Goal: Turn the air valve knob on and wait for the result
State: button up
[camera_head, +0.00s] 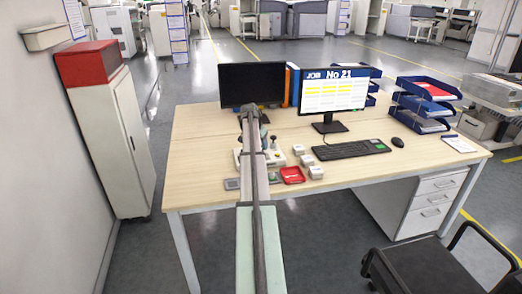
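My arm reaches from the bottom edge up over the middle of the desk. I cannot make out my gripper or its fingers at its far end, so whether it is open or shut does not show. A small pale device (275,158) with a dark upright part stands on the desk, partly hidden behind my arm. I cannot tell whether that dark part is the air valve knob, and no knob position can be read.
The wooden desk (205,150) holds a dark monitor (252,84), a lit monitor (333,91) reading "JOB No 21", a keyboard (350,149), small white blocks (316,172), a red tray (292,174) and blue letter trays (420,108). A chair (430,268) stands front right.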

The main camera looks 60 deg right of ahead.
jog(key=v, duration=0.7)
dwell(0.5)
